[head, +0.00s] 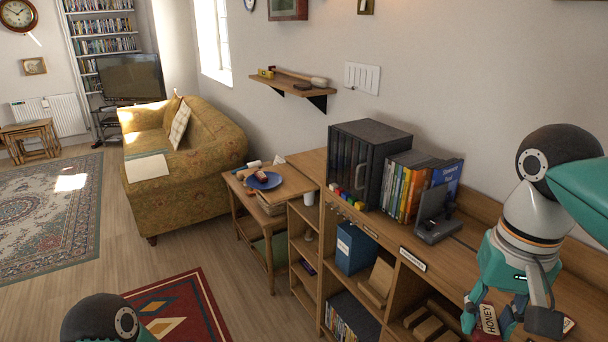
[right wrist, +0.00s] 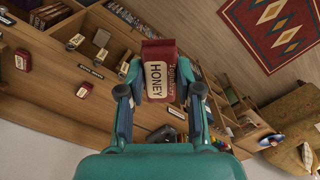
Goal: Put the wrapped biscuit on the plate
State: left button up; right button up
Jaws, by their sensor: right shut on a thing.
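My right gripper (head: 508,316) is at the lower right of the head view, over the right end of the wooden shelf unit. It is shut on a dark red packet labelled HONEY (head: 487,320), apparently the wrapped biscuit. The packet also shows between the fingers in the right wrist view (right wrist: 158,74). The blue plate (head: 274,183) lies on a small wooden side table beyond the shelf unit, far left of the gripper. A small reddish-brown thing sits on it. My left gripper is out of view; only part of that arm shows at the bottom left.
On the shelf-unit top stand a dark glass-fronted cabinet (head: 352,165), a row of books (head: 404,187) and a dark grey device (head: 436,215). A wall shelf (head: 293,84) hangs above. Two other red packets (right wrist: 23,60) (right wrist: 84,90) lie on the wood in the right wrist view.

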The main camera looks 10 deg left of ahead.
aim_at(267, 184)
jog(key=u, duration=0.35)
jog(key=i, duration=1.2)
jog(key=u, duration=0.55)
jog(key=i, duration=1.5)
jog(key=z, duration=0.3)
